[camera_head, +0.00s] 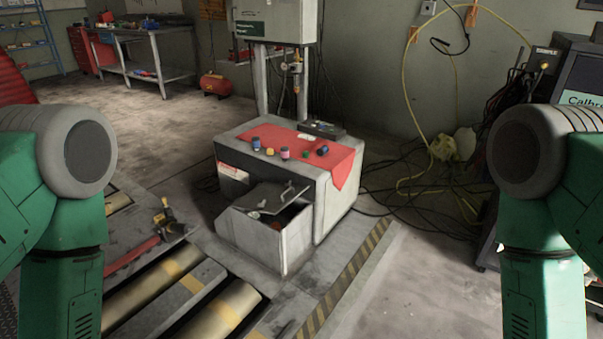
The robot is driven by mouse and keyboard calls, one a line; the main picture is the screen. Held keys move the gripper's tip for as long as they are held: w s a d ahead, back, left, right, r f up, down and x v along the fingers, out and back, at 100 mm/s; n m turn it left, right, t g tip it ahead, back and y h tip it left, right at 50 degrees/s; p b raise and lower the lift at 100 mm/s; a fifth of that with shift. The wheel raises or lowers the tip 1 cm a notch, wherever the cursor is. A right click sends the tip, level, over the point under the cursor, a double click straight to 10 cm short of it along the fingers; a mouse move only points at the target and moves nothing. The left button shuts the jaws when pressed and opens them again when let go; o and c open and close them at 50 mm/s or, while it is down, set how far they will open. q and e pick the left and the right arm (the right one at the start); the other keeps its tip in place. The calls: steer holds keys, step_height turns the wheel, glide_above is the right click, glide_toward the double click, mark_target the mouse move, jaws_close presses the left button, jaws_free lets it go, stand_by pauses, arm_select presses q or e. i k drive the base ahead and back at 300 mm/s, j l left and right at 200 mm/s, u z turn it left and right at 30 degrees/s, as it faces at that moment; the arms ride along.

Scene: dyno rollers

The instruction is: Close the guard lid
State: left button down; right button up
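A grey box (262,247) stands against the front of a grey cabinet (336,198). A flat grey lid (262,193) with a small handle near its right side lies tilted at the top of the box. The box is partly open; a dark inside with small reddish items shows past the lid's front edge. The lid's hinge cannot be made out. My two green arms show at the left and right edges, both apart from the box. Neither gripper is in view.
A red cloth (336,160) with several small coloured objects covers the cabinet top. Yellow-banded rollers (222,309) and a yellow-and-black tool (166,217) lie at the lower left. Cables (415,205) spread over the floor at the right. The floor front right is clear.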

mark_target(277, 196)
steer(key=i+u, duration=0.2)
steer(key=i, duration=0.35)
steer(key=i+l+u, duration=0.2)
steer(key=i, duration=0.35)
steer(key=i+j, duration=0.1)
steer(key=i, duration=0.25)
steer(key=i+j+z, duration=0.1)
steer(key=i, duration=0.25)
steer(key=z, duration=1.2)
